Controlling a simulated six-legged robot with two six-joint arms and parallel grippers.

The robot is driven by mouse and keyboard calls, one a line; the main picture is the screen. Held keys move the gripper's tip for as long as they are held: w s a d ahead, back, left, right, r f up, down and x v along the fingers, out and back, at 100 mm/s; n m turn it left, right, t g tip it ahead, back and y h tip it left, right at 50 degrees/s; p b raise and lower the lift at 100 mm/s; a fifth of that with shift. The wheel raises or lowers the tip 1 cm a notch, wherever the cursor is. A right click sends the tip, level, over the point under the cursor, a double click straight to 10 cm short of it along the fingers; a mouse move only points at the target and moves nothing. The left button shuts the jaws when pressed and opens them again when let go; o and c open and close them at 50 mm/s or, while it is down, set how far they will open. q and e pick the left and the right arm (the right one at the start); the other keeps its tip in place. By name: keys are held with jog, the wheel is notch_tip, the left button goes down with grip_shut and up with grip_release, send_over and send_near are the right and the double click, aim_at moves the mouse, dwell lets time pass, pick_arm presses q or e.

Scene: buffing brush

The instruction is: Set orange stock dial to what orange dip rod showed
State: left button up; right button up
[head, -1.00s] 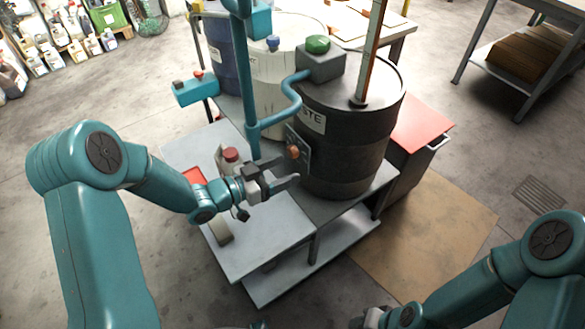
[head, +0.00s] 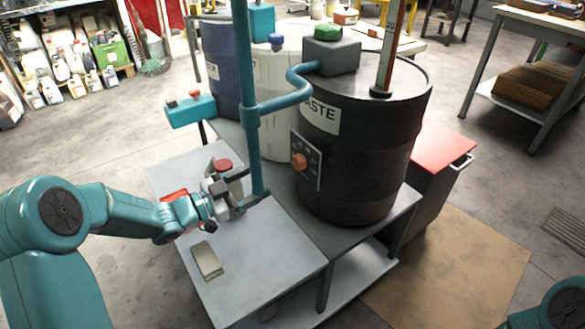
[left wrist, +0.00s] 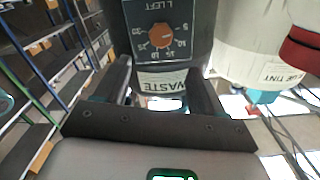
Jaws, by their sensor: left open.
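The orange dial knob (head: 299,161) sits on a dark plate on the front of the black WASTE drum (head: 345,175). In the left wrist view the knob (left wrist: 162,37) appears on its numbered plate, upside down; its exact setting is not clear. The dip rod (head: 388,50), a reddish-orange strip with dark edges, stands upright at the drum's top; its upper end is out of frame and I cannot read its level. My left gripper (head: 243,188) is open and empty, left of and below the knob, apart from it. In the wrist view its fingers (left wrist: 160,78) point toward the drum. My right gripper is out of view.
A teal post (head: 249,110) with a curved pipe stands close to my left gripper. White and blue drums stand behind.

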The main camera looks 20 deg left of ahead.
aim_at(296, 164)
pick_arm(q)
jog(key=b+x, duration=0.1)
jog(key=x, duration=1)
jog(key=shift+f+b, duration=0.2)
jog(key=shift+b, duration=0.1)
jog(key=shift+w+d, duration=0.3)
jog(key=shift+w, duration=0.15)
jog(key=shift+r, duration=0.1)
jog(key=c, duration=1.1)
jog(key=shift+o, duration=0.2)
